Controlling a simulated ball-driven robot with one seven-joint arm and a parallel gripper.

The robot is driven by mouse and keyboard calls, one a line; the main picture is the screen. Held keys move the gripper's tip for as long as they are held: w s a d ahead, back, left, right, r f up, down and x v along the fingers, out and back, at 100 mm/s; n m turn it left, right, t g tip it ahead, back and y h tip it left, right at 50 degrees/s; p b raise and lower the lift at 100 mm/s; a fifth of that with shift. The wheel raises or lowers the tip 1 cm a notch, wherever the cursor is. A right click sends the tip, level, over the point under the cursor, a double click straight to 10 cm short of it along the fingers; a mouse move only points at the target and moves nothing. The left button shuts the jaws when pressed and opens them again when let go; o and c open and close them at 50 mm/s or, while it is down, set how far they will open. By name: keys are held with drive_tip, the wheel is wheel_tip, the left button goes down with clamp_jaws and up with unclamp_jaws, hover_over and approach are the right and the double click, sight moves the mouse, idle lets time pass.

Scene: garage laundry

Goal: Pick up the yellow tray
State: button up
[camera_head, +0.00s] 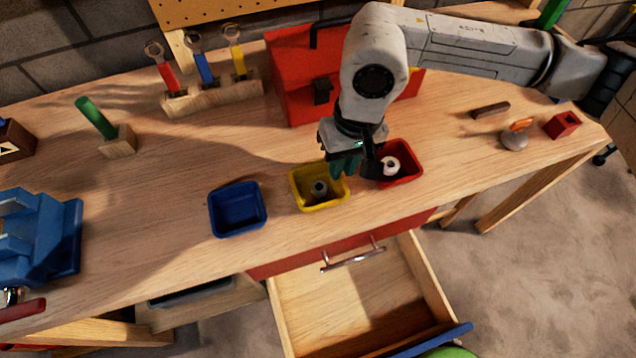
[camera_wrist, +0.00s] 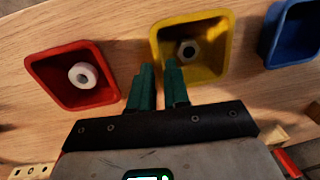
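The yellow tray (camera_head: 318,206) sits on the wooden bench between a blue tray and a red tray, with a grey nut (camera_head: 319,188) inside. It also shows at the top middle of the wrist view (camera_wrist: 227,45), with the nut (camera_wrist: 187,50). My gripper (camera_head: 346,168) points down at the tray's right edge in the head view. In the wrist view its two green fingers (camera_wrist: 160,75) are a narrow gap apart, near the tray's side wall. Whether they touch the wall is hard to see.
The red tray (camera_head: 404,178) with a white roll (camera_head: 390,166) is close beside my gripper. The blue tray (camera_head: 238,209) is to the left. A red toolbox (camera_head: 300,85) stands behind. Below the bench front, a drawer (camera_head: 345,300) is open.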

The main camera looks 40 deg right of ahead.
drive_tip(key=shift+a+f+p, duration=0.2)
drive_tip(key=shift+f+p, duration=0.1)
drive_tip(key=shift+f, duration=1.25)
drive_tip(key=shift+c, duration=0.4)
clamp_jaws()
